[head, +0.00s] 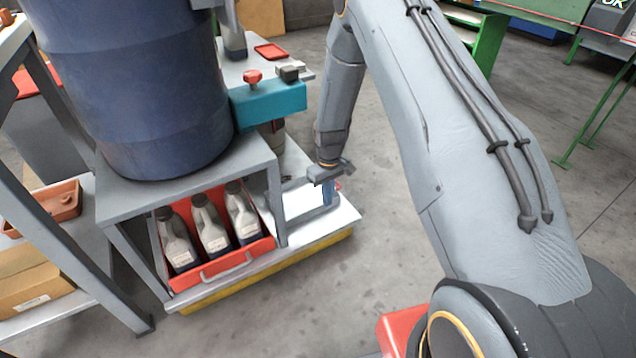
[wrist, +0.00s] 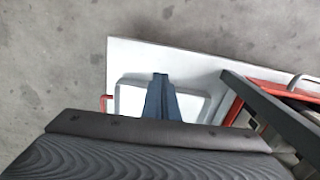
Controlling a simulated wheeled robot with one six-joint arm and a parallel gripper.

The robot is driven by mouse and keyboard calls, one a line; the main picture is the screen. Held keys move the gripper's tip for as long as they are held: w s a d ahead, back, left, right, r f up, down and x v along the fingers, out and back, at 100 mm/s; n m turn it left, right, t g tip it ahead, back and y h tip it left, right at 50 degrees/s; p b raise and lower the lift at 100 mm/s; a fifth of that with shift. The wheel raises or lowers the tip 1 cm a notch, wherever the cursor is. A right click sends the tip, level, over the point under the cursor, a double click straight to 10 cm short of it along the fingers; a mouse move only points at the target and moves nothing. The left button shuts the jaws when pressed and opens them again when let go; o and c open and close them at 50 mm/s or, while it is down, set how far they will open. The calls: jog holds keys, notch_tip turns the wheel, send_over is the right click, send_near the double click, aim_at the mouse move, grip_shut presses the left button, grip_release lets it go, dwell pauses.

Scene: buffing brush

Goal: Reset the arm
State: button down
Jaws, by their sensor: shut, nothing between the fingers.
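My gripper (head: 328,190) hangs down at the end of my arm, over the right end of a low white shelf. Its blue fingers are together, with nothing seen between them. In the wrist view my gripper (wrist: 161,98) points at a pale panel (wrist: 128,97) on the white shelf (wrist: 150,52). Whether the fingertips touch the panel I cannot tell. No buffing brush can be made out.
A grey stand (head: 180,190) holds a large blue drum (head: 140,90). Below it, a red tray (head: 225,268) carries 3 grey bottles (head: 212,225). A teal block (head: 268,104) sits behind my gripper. Open concrete floor (head: 300,300) lies in front and to the right.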

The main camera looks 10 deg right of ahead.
jog(key=s+r+m+t, duration=0.1)
jog(key=s+r+m, duration=0.1)
jog(key=s+r, duration=0.75)
jog(key=s+r+m+t, duration=0.1)
jog(key=s+r, duration=0.3)
jog(key=r, duration=1.1)
jog(key=s+r+m, duration=0.1)
jog(key=s+r, duration=0.4)
jog(key=s, duration=0.4)
jog(key=s+a+r+n+g+y, duration=0.1)
jog(key=s+a+r+n, duration=0.2)
jog(key=s+a, duration=0.55)
jog(key=s+a+r+n+g+y, duration=0.1)
jog(key=s+a+r+n, duration=0.4)
jog(key=a, duration=0.6)
jog(key=s+d+r+m+h+p, duration=0.1)
jog(key=d+r+m+p, duration=0.3)
jog(key=d+r+p, duration=0.6)
jog(key=s+d+r+m+h+p, duration=0.1)
jog(key=d+r+m+p, duration=0.3)
jog(key=d+r+p, duration=0.6)
jog(key=shift+s+r+p, duration=0.15)
jog(key=shift+r+p, duration=2.25)
jog(key=shift+p, duration=4.25)
